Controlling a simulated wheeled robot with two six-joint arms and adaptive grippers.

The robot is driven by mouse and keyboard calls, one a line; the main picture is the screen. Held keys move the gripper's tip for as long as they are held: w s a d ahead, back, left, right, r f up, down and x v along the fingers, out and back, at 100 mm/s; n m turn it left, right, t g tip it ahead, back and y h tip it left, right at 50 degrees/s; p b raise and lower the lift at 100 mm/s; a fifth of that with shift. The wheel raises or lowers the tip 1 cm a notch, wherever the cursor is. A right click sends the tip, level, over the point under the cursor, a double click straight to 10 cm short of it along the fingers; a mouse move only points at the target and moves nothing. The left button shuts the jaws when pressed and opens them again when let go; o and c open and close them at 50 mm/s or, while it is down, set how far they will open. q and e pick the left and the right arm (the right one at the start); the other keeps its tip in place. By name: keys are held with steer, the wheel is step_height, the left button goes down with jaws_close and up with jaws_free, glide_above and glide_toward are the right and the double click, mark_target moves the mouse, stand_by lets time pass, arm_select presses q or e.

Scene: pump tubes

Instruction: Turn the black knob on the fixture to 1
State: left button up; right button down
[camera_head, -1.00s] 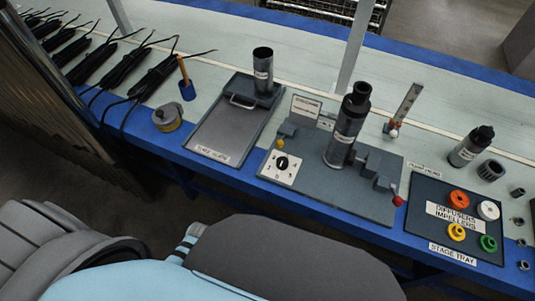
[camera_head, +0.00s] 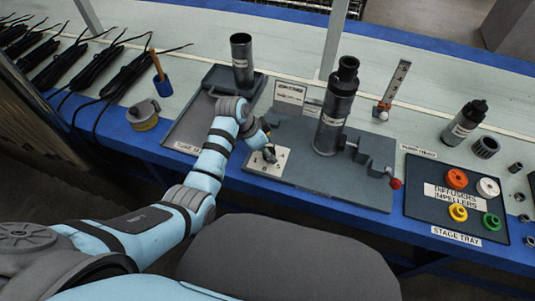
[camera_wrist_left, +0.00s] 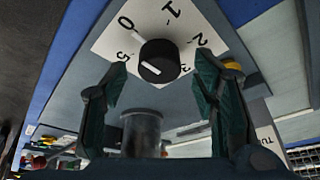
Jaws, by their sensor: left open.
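The black knob (camera_wrist_left: 160,62) sits on a white dial plate (camera_wrist_left: 105,45) with printed numbers, on the grey fixture (camera_head: 320,180). In the wrist view a short white mark shows on the knob's lower left; the number it points to is unclear. My left gripper (camera_wrist_left: 162,72) is open, its two dark green fingers on either side of the knob in that view, with visible gaps. In the head view the left gripper (camera_head: 268,148) is over the dial plate (camera_head: 270,166) and hides the knob. My right gripper is not in view.
A tall dark cylinder (camera_head: 335,110) stands on the fixture right of the dial. A red-tipped lever (camera_head: 395,183) is at the fixture's right edge. The stage tray (camera_head: 420,215) is right.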

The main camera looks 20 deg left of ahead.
arm_select(q)
steer(key=shift+w+d+f, duration=0.1)
steer(key=shift+f, duration=0.3)
steer(key=c, duration=1.2)
steer(key=shift+o, duration=0.2)
steer(key=shift+m, duration=0.3)
